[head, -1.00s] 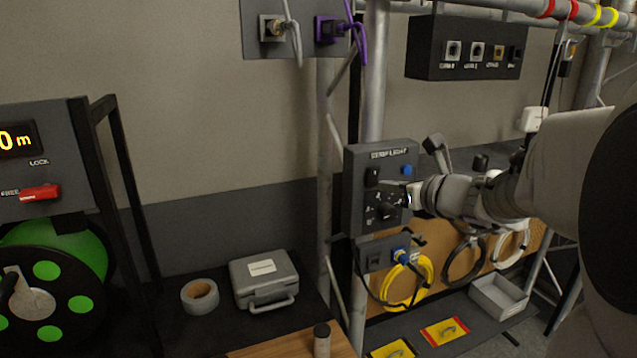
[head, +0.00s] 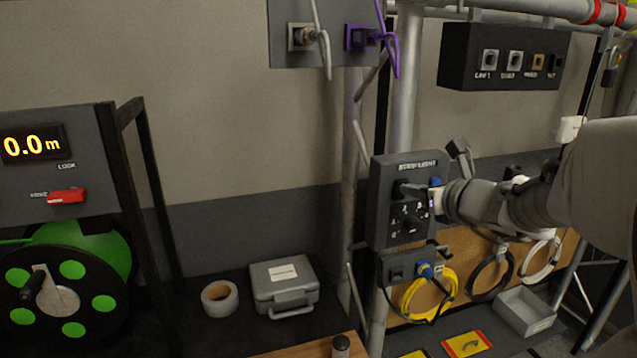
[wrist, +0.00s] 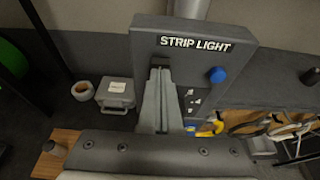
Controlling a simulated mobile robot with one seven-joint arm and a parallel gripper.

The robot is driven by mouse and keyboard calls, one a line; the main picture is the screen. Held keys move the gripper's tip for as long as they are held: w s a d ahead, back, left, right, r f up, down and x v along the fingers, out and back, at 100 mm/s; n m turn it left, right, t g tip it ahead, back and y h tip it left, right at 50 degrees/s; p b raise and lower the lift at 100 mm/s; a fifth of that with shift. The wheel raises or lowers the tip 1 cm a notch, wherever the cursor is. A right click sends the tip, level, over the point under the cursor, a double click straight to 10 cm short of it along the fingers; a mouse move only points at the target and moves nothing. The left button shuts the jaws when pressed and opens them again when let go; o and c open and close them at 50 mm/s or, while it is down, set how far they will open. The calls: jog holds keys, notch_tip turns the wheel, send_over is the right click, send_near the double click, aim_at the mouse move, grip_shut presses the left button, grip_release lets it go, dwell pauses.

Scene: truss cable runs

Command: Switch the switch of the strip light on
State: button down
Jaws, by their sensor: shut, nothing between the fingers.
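The strip light box (head: 385,202) is a dark grey panel mounted on a vertical truss pole, lettered STRIP LIGHT in the wrist view (wrist: 148,48).
A smaller socket box (head: 398,270) with a blue plug and yellow cable (head: 430,295) hangs just below. A grey case (head: 284,285) and a tape roll (head: 219,298) lie to the left. A black socket box (head: 503,57) hangs at upper right.

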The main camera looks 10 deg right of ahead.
jog(key=p, duration=0.1)
jog(key=r+p, duration=0.1)
jog(key=p, duration=0.1)
jog(key=shift+w+r+g, duration=0.15)
jog(key=shift+w+g, duration=0.2)
jog(key=shift+g, duration=0.05)
jog(key=shift+f, duration=0.3)
jog(key=shift+r+p, duration=0.7)
jog(key=shift+r, duration=0.1)
